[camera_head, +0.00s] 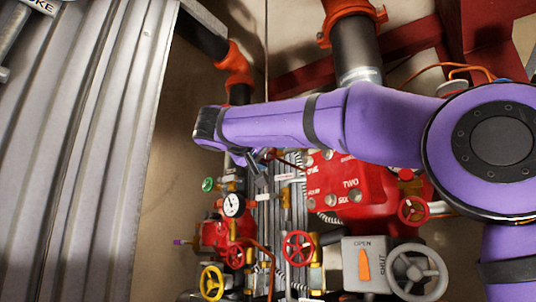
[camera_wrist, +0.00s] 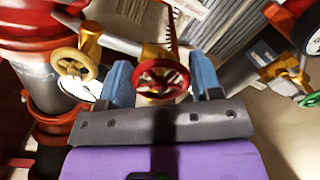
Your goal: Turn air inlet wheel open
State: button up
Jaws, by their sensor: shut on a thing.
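A small red handwheel (camera_wrist: 161,82) on a brass valve sits between the two blue fingers of my gripper (camera_wrist: 162,76) in the wrist view. The fingers stand on either side of its rim, and my gripper is shut on it. In the head view my gripper (camera_head: 258,172) reaches down among the pipes below my purple arm. The held wheel is not clear there, and no label naming the air inlet wheel can be read.
Other red wheels (camera_head: 298,247), a yellow wheel (camera_head: 212,283), a grey wheel (camera_head: 418,272) beside an OPEN/SHUT plate (camera_head: 369,262), and a gauge (camera_head: 233,204) crowd the area. A green wheel (camera_head: 208,184) is at left. A corrugated metal panel (camera_head: 85,150) stands further left.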

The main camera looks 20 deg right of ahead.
jog(key=n, duration=0.7)
jog(key=shift+r, duration=0.1)
jog(key=n, duration=0.4)
jog(key=shift+r, duration=0.1)
jog(key=n, duration=0.4)
jog(key=shift+n, duration=0.3)
jog(key=n, duration=0.3)
jog(key=shift+r+n, duration=0.1)
jog(key=shift+n, duration=0.2)
jog(key=n, duration=0.8)
jog(key=shift+w+a, duration=0.1)
jog(key=shift+w, duration=0.05)
jog(key=shift+n, duration=1.9)
